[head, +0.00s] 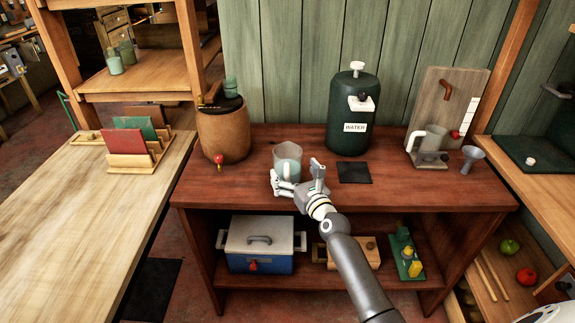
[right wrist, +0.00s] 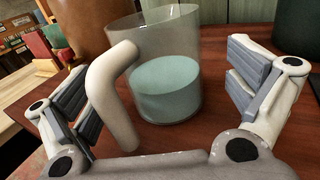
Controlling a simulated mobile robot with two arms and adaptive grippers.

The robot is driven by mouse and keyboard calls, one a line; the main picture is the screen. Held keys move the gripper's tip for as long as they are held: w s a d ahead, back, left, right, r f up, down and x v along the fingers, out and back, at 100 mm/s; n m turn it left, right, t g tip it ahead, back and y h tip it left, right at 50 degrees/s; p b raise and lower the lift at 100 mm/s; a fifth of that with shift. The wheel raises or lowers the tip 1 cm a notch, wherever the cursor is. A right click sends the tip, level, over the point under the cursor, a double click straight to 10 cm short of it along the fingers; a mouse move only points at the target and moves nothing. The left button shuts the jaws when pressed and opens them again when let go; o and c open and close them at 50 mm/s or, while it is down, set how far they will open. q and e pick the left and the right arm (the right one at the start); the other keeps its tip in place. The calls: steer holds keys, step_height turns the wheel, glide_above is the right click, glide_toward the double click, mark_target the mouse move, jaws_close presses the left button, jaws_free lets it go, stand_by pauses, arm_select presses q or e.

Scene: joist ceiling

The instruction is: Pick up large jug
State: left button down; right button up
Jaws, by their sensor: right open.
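A clear glass jug (head: 288,152) with a pale handle and bluish liquid stands upright on the dark red wooden table (head: 215,194). In the right wrist view the jug (right wrist: 168,50) fills the middle, its handle (right wrist: 112,95) turned toward the camera. My right gripper (head: 297,177) is open at the near side of the jug. In the wrist view its fingers (right wrist: 163,92) are spread either side of the handle and lower jug, with clear gaps. A second jug (head: 431,140) stands on a small stand at the right. My left gripper is not in view.
A dark green water tank (head: 353,112) stands behind right of the jug, with a black mat (head: 354,172) before it. A brown barrel (head: 223,132) with a red tap stands left. A funnel (head: 471,158) stands at the right. The lower shelf holds a blue cooler (head: 262,246).

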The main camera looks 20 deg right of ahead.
steer(key=shift+w+f, duration=0.15)
steer(key=shift+w, duration=0.95)
steer(key=shift+s, duration=0.1)
steer(key=c, duration=1.9)
